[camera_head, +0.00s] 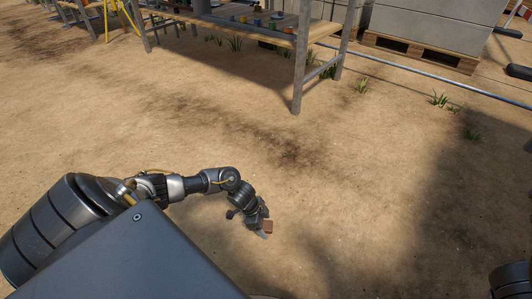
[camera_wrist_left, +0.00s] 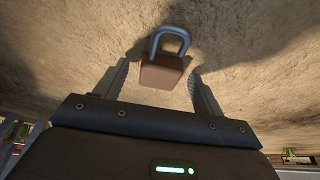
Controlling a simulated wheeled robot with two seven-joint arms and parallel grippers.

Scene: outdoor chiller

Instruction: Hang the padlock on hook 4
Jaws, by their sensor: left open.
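The padlock (camera_wrist_left: 162,72) has a brown body and a grey shackle, and it shows in the left wrist view between the two fingers of my left gripper (camera_wrist_left: 158,78). Its shackle points away from the gripper. The fingers are apart, with a visible gap on each side of the body. In the head view the padlock (camera_head: 267,226) is a small brown block at the tip of my left gripper (camera_head: 263,230). I cannot tell whether it touches the ground. No numbered hook can be made out. My right gripper is not in view.
A metal-legged bench (camera_head: 265,36) with small coloured items on it stands at the top. A grey block stack on a wooden pallet (camera_head: 420,52) stands at the top right, with a pipe (camera_head: 440,80) along the ground. The sandy ground (camera_head: 330,150) between is mostly clear.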

